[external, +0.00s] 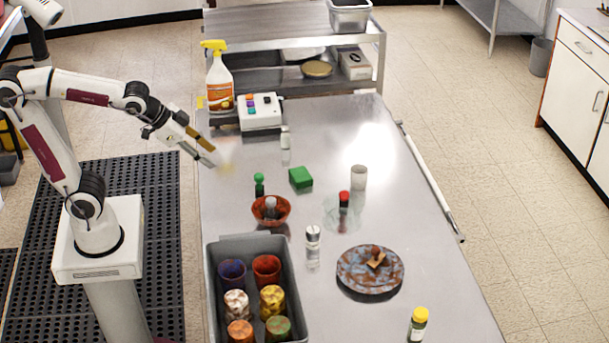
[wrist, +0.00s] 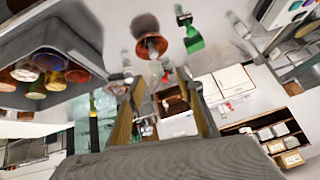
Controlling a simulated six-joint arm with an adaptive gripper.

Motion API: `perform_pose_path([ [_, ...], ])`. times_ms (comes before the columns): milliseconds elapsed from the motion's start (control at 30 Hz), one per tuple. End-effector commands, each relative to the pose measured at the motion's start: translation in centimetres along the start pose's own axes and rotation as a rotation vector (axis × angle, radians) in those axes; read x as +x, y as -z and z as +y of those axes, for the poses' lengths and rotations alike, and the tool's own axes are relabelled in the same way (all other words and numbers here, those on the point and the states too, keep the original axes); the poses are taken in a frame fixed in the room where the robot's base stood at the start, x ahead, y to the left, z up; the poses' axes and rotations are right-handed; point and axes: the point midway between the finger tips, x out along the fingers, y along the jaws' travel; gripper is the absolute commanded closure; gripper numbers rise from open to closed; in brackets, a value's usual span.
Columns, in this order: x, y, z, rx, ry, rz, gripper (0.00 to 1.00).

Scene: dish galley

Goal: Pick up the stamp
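A small brown wooden piece with a knob, which looks like the stamp (external: 376,262), lies on a mottled blue-and-brown plate (external: 350,279) at the right of the steel table. I cannot make it out in the wrist view. My gripper (external: 214,153) is raised over the table's left edge, well to the upper left of the plate and apart from everything. In the wrist view my gripper (wrist: 161,78) has its two fingers spread, with nothing held between them.
A grey bin (external: 215,292) of colored cups stands front left. An orange bowl (external: 268,221), green block (external: 301,178), red-topped bottle (external: 344,203), white cylinder (external: 358,178) and small shaker (external: 313,247) stand mid-table. A spray bottle (external: 219,88) and button box (external: 259,116) stand behind.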

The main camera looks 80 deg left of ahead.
Motion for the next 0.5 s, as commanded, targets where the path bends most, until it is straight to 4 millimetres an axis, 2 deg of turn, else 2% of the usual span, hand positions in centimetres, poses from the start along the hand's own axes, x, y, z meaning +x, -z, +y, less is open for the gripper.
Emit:
perform_pose_path([
  [100,1.8,2.6,-0.1,0.031,0.008,0.034,0.63],
  [500,7.8,10.4,0.5,0.138,0.010,0.161,0.63],
])
